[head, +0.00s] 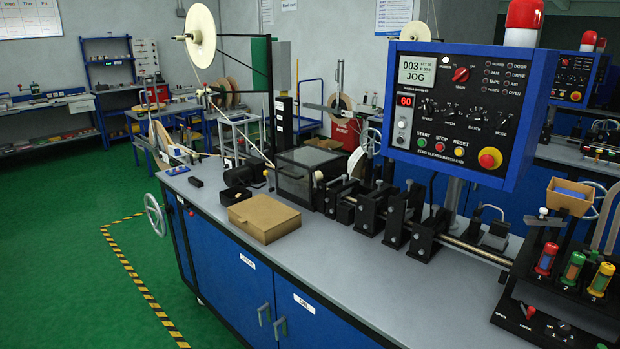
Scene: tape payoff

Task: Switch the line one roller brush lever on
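The near line's blue control panel (470,106) faces me above the bench, with a screen reading 003 and JOG. A red knob (461,75) sits right of the screen. Green, red and yellow buttons (440,147) and a red-on-yellow stop button (490,158) sit below. Neither of my grippers is in view.
The grey bench (330,265) carries a cardboard box (264,217), black roller stands (400,214) and a dark clear-lidded box (309,176). A black stand with coloured vials (572,268) is at the right. A second panel (577,80) stands behind. Green floor is free at left.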

